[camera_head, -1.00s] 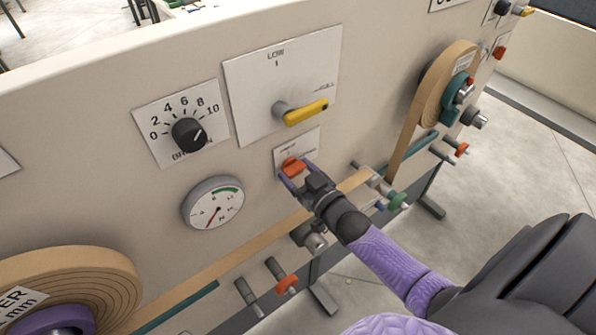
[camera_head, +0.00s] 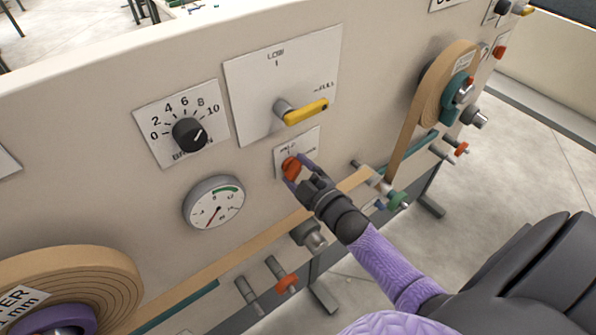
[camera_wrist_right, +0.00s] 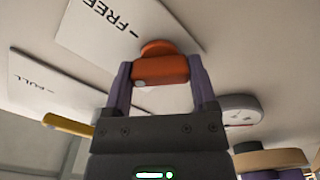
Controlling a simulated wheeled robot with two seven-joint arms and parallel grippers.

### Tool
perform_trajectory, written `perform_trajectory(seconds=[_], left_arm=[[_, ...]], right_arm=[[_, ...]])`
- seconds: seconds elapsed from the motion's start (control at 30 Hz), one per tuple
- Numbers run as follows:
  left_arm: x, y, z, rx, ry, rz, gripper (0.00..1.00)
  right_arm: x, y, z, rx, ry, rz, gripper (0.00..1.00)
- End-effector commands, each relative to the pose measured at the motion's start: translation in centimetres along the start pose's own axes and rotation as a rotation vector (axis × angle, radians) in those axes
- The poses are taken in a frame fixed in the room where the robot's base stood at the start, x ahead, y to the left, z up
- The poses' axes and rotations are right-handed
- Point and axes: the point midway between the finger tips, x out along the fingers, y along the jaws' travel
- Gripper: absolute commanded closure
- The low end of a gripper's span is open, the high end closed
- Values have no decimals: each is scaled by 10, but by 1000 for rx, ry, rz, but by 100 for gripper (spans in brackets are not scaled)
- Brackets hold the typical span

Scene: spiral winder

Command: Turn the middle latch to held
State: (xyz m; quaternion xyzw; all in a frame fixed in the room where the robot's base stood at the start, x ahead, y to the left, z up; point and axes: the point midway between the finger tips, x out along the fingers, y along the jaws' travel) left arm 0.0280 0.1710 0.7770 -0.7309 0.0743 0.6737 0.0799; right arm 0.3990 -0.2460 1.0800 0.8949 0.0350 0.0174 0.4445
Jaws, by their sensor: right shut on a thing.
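The middle latch is a small orange-red knob (camera_head: 290,167) on a white label plate (camera_head: 311,143) on the panel, below the yellow lever. In the head view my right gripper (camera_head: 297,170) reaches it from the lower right. In the right wrist view the orange latch (camera_wrist_right: 160,68) sits between the two purple fingers of the gripper (camera_wrist_right: 162,84), which are shut on it. The label in that view reads FREE; the other word on the plate is covered or too small to read. My left gripper is not in view.
A yellow lever (camera_head: 306,112) on a LOW/FULL plate is just above. A brake dial (camera_head: 189,134) and a round gauge (camera_head: 214,203) are to the left. A tan strip (camera_head: 238,251) runs below, past rollers and posts such as an orange-collared one (camera_head: 286,282).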

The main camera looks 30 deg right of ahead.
Motion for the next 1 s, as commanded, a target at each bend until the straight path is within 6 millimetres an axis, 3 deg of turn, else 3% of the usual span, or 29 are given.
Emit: perform_trajectory(seconds=[0.5, 1.0], left_arm=[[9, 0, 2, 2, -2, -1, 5], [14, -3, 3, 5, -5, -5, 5]], right_arm=[[0, -1, 1, -445, -1, -1, 85], [0, -1, 0, -649, 0, -1, 85]])
